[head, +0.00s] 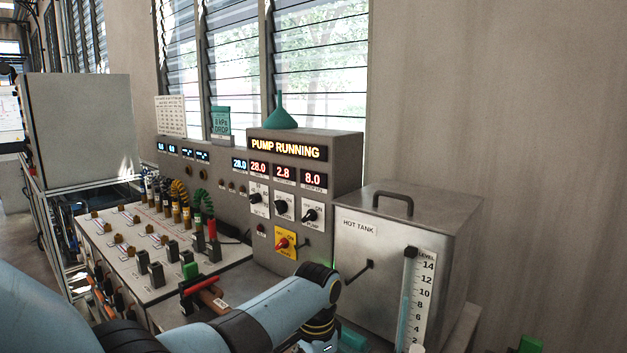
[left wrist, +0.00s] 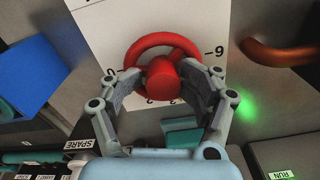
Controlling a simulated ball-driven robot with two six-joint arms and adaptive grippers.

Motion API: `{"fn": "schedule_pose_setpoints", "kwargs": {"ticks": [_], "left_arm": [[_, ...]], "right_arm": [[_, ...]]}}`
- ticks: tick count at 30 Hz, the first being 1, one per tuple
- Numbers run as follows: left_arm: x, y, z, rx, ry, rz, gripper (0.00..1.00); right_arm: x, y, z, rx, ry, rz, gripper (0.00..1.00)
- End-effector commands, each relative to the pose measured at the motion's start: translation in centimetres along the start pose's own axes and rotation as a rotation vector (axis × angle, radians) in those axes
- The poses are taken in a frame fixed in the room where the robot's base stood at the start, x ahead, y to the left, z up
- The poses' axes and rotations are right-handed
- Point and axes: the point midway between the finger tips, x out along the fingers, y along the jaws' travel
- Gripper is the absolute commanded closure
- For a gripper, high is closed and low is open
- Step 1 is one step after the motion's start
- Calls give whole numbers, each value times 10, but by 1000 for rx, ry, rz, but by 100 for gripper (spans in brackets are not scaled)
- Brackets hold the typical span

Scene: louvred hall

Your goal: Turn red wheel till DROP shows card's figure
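The red wheel (left wrist: 152,42) shows in the left wrist view, mounted on a white dial plate (left wrist: 100,40) with a 9 at its right. My left gripper (left wrist: 163,82) has its fingers on both sides of the wheel's round hub, and they appear to touch it. In the head view the wheel is hidden behind my left arm. The teal card (head: 221,122) reads 8 kPa DROP. The rightmost red display (head: 312,179) reads 8.0; its small label is hard to read. My right gripper is out of view.
The console's sign (head: 288,148) reads PUMP RUNNING. A teal funnel (head: 280,115) stands on top. A steel hot tank (head: 400,250) with a level gauge (head: 421,295) stands at the right. A copper pipe (left wrist: 275,55) and a green glow lie right of the wheel.

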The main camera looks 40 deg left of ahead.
Motion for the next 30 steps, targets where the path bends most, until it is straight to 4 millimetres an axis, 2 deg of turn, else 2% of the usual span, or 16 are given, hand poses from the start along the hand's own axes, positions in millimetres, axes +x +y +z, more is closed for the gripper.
{"fn": "schedule_pose_setpoints", "kwargs": {"ticks": [1,3,4,13,20,25,30], "left_arm": [[4,2,4,0,-9,5,31],[3,1,4,0,-9,3,22],[3,1,3,0,-8,3,21],[-2,-1,2,-1,-5,-2,21],[-32,-2,1,-1,-2,-4,21],[-53,-2,1,-1,0,-4,21],[-66,-2,1,-1,0,-5,21]], "right_arm": [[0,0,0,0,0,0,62],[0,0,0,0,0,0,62],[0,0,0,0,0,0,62],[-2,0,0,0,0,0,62],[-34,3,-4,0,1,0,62],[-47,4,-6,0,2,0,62],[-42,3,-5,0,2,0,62]]}}
